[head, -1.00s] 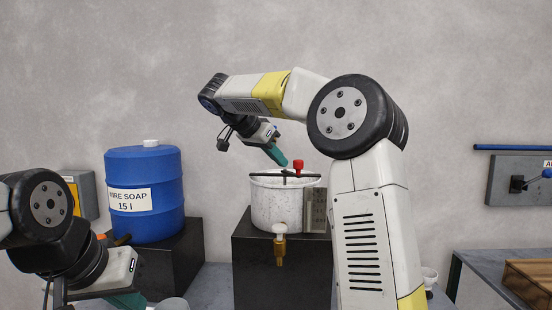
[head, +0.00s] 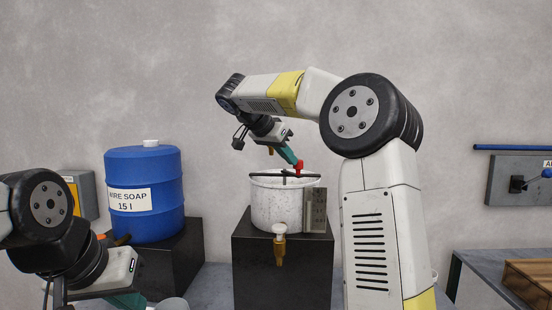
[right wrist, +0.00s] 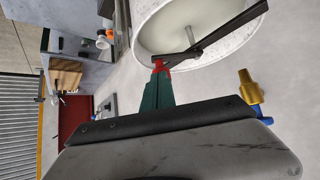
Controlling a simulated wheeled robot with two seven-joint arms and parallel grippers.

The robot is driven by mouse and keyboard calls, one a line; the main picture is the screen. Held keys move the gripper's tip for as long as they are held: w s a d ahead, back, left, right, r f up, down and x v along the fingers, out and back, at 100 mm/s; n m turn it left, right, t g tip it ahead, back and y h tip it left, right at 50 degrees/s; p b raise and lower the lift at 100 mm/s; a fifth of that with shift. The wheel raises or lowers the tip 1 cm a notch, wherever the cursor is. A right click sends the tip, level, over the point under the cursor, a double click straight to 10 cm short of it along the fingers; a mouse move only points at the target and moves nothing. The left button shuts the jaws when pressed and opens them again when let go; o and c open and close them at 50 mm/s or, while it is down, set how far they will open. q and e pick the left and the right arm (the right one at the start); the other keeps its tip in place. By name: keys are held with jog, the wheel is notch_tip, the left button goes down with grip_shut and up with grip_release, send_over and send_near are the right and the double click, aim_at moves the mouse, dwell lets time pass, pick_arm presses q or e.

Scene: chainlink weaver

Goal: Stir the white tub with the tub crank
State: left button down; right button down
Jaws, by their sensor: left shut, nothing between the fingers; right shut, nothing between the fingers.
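The white speckled tub (head: 275,208) stands on a black block, with a brass tap on its front. The tub crank is a dark bar (head: 270,174) across the top with a red knob (head: 299,166). My right gripper (head: 294,161) is shut with its teal fingertips at the knob's left side. In the right wrist view the red knob (right wrist: 160,65) shows just beyond the teal fingers (right wrist: 157,93); whether they touch it is unclear. The crank bar (right wrist: 228,31) spans the tub's pale opening there. My left gripper (head: 128,301) is shut, low at the left, partly cut off.
A blue soap drum (head: 145,215) stands on a black block (head: 180,255) left of the tub. The tub's black block (head: 282,272) is in the middle. A wall panel with a lever (head: 508,183) and a wooden crate (head: 527,275) are at the right.

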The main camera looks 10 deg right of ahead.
jog(key=shift+d+n, duration=0.25)
jog(key=shift+n, duration=0.05)
jog(key=shift+w+d+n+t+y, duration=0.3)
jog(key=shift+d+n+t+y, duration=0.25)
jog(key=shift+d+n, duration=0.35)
jog(key=shift+w+d+n+t+y, duration=0.25)
jog(key=shift+d+n+t+y, duration=0.35)
jog(key=shift+d, duration=0.4)
jog(key=shift+w+d+n+t+y, duration=0.3)
jog(key=shift+d+n+t+y, duration=0.15)
jog(key=shift+d+n, duration=0.5)
